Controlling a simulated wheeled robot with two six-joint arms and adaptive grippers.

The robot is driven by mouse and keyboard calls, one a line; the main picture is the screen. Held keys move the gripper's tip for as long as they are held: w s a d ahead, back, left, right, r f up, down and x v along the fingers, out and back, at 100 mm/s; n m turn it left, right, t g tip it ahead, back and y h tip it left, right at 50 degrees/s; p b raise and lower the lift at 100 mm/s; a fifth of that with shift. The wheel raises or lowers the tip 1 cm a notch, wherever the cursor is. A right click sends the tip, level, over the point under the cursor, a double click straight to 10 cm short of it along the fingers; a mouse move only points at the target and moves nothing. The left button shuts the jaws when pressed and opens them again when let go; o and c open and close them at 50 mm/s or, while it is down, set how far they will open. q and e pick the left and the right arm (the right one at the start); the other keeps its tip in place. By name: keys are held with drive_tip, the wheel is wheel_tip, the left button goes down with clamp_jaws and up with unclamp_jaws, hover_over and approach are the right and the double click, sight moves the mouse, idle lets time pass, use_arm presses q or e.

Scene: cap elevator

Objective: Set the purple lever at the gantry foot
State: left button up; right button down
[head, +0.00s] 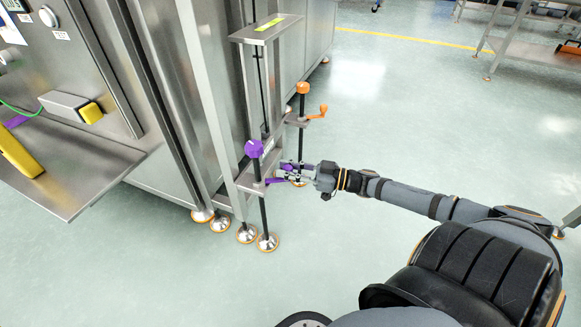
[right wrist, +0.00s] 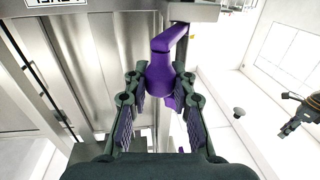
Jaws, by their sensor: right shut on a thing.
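The purple lever (head: 273,181) sits low on the grey metal gantry foot bracket (head: 245,181), beside a dark upright rod. In the right wrist view the purple lever (right wrist: 158,72) has an arm reaching up to the bracket and a thick end between my fingers. My right gripper (head: 284,176) is shut on the lever; its two fingers stand on either side of it in the right wrist view (right wrist: 160,92). In the head view the fingers partly hide the lever. A purple knob (head: 254,148) tops the rod just above.
An orange knob (head: 303,88) and orange crank (head: 317,112) stand just behind. Round metal feet (head: 267,241) rest on the floor below. A steel shelf (head: 75,180) with yellow-ended parts juts out at the left.

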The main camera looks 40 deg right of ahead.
drive_tip(key=shift+w, duration=0.1)
drive_tip(key=c, duration=1.1)
unclamp_jaws()
drive_tip(key=shift+d, duration=0.1)
